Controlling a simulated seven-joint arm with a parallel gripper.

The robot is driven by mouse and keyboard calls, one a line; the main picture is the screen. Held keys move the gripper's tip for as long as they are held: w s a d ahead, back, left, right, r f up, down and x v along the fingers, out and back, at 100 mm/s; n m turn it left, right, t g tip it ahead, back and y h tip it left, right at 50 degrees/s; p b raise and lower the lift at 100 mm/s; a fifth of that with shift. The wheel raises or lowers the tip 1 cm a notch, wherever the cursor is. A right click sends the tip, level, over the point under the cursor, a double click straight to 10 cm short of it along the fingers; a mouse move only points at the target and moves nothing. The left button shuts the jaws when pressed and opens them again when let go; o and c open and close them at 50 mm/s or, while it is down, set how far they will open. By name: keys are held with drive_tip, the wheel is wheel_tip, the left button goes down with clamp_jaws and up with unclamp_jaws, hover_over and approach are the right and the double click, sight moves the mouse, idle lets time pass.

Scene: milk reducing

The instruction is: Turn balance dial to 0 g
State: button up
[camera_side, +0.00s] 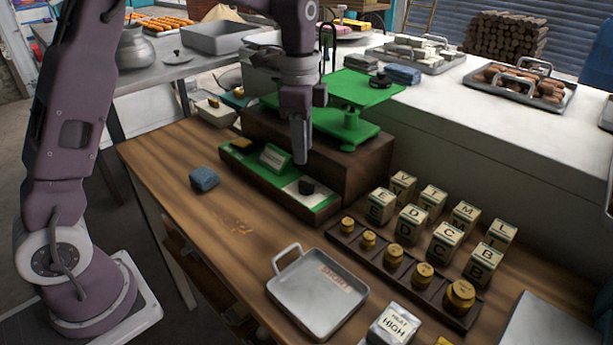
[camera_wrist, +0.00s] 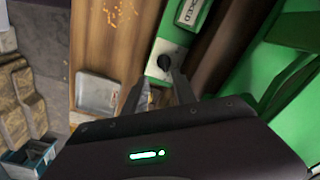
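The balance dial is a small black knob (camera_side: 306,187) on a white plate at the front right end of the green balance base (camera_side: 326,205). In the wrist view the dial (camera_wrist: 163,62) shows just ahead of the fingertips, roughly between their lines. My gripper (camera_side: 301,158) points down above and slightly behind the dial, apart from it in the side view. In the wrist view its two fingers (camera_wrist: 157,80) stand apart with nothing between them. Any dial marking is too small to read. A green sign (camera_side: 275,158) stands on the base; its wrist view lettering (camera_wrist: 192,12) ends in "CKED".
The green balance platform (camera_side: 365,88) rises behind on a brown block (camera_side: 360,165). A blue-grey block (camera_side: 204,179) lies at left. A metal pan (camera_side: 317,295), a rack of brass weights (camera_side: 395,255) and lettered cubes (camera_side: 446,240) stand in front and right. The wooden tabletop (camera_side: 235,225) is mostly clear at left.

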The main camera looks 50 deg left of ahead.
sight(307, 182)
drive_tip(key=shift+m, duration=0.4)
drive_tip(key=f, duration=0.6)
drive_tip(key=w+f, duration=0.1)
drive_tip(key=f, duration=0.1)
drive_tip(key=shift+w+f, duration=0.1)
drive_tip(key=shift+f, duration=0.3)
clamp_jaws()
